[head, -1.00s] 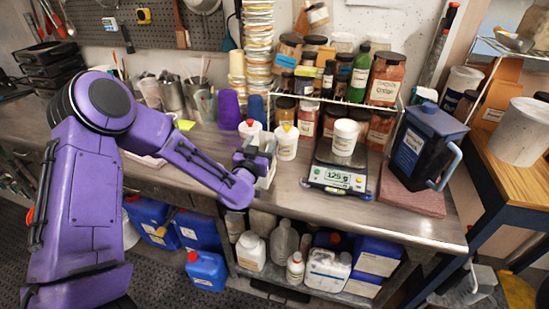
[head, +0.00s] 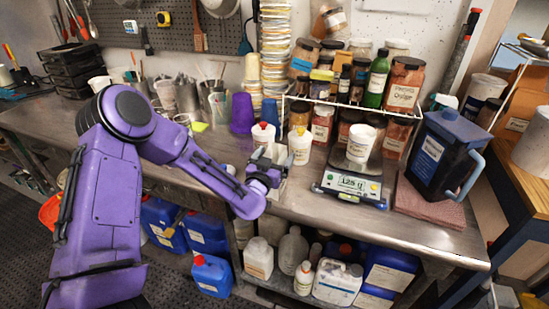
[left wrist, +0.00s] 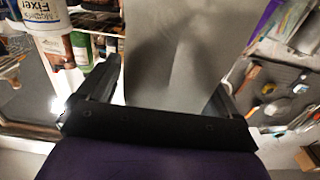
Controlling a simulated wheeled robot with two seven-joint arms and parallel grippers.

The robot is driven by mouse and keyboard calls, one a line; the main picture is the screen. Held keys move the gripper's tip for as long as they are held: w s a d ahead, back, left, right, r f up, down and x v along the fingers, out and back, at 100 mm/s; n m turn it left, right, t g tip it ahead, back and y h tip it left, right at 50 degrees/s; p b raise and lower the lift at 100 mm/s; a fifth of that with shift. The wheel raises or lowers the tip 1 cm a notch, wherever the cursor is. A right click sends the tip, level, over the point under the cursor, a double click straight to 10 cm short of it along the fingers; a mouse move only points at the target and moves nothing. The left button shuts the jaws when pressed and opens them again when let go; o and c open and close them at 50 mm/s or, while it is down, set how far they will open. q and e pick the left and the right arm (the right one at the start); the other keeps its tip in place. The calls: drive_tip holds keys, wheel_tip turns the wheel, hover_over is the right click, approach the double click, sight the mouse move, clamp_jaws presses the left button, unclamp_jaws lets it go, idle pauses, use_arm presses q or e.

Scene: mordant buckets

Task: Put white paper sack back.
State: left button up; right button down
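The white paper sack (head: 274,157) is pale and plain. It is between the fingers of my left gripper (head: 264,176), over the front part of the bench, left of the yellow-capped white bottle. In the left wrist view the sack (left wrist: 175,50) is a large grey-white sheet with a creased dent, filling most of the room between the two dark fingers of the left gripper (left wrist: 163,90). The gripper looks shut on it. Whether the sack's base touches the bench is hidden by the gripper. My right gripper is not in view.
Close by stand a yellow-capped bottle (head: 300,147) and a red-capped bottle (head: 263,134). A scale (head: 350,186) bears a white tub (head: 361,143). A blue jug (head: 446,150) stands on a folded cloth at the right. A wire rack of jars stands behind. The front bench strip (head: 400,228) is clear.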

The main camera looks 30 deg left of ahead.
use_arm(q)
drive_tip(key=shift+r, duration=0.3)
drive_tip(key=b+v, duration=0.3)
drive_tip(key=v, duration=0.9)
drive_tip(key=s+d+f+n+g+h, duration=0.1)
drive_tip(key=s+f+g, duration=0.3)
drive_tip(key=f, duration=0.6)
drive_tip(key=s+d+f+g, duration=0.1)
drive_tip(key=s+f+g, duration=0.3)
drive_tip(key=f, duration=0.6)
drive_tip(key=s+d+f+n+g, duration=0.1)
drive_tip(key=s+f+g, duration=0.2)
drive_tip(key=s+f, duration=0.3)
drive_tip(key=s+d+f+n+g, duration=0.1)
drive_tip(key=s+f+n+g, duration=0.1)
drive_tip(key=s+f, duration=0.5)
drive_tip(key=s+g, duration=0.1)
drive_tip(key=s, duration=0.5)
drive_tip(key=shift+w, duration=0.1)
